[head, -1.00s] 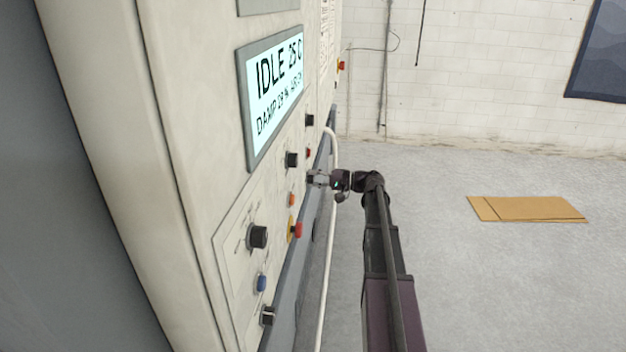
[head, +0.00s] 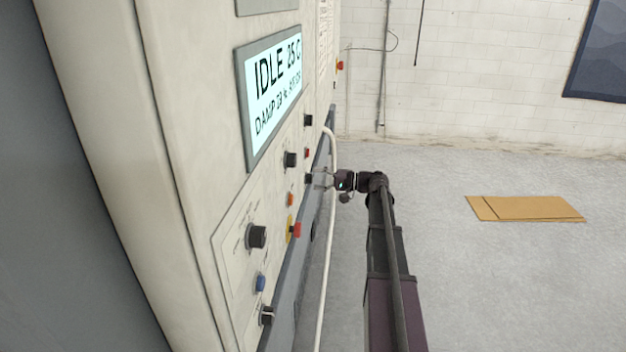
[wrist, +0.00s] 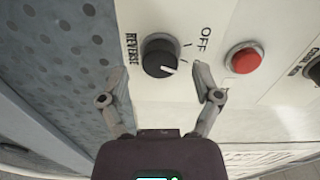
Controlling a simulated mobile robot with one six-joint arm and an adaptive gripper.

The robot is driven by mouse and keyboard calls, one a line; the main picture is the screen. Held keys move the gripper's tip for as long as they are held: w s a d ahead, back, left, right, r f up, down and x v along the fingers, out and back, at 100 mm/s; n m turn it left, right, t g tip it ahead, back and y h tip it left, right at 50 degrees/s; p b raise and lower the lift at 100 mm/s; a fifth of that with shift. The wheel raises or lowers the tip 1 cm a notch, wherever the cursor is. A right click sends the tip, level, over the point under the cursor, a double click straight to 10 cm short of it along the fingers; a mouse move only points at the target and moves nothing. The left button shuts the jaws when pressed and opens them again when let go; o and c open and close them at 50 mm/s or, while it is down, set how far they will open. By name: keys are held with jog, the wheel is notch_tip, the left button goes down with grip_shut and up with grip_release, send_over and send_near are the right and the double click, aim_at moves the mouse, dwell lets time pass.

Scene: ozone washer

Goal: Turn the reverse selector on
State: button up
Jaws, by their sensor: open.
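The reverse selector is a round black knob (wrist: 160,56) on the cream panel in the wrist view, with REVERSE printed to its left and OFF to its right. A white mark on it points to the lower right of the picture, to neither word directly. My gripper (wrist: 157,77) is open, one finger on each side of the knob's near edge, with nothing held. In the head view my gripper (head: 322,180) is at the panel's right part, beside a small dark knob (head: 308,178). Contact between fingers and knob cannot be told.
A red button (wrist: 243,60) sits close to the right finger, with another dark knob (wrist: 313,70) beyond. Several buttons and knobs line the panel below the lit IDLE display (head: 274,92). A pale pipe (head: 329,240) runs beside the machine.

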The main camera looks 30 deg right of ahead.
jog(key=v, duration=1)
jog(key=shift+s+f, duration=0.1)
jog(key=shift+s, duration=0.05)
dwell(0.4)
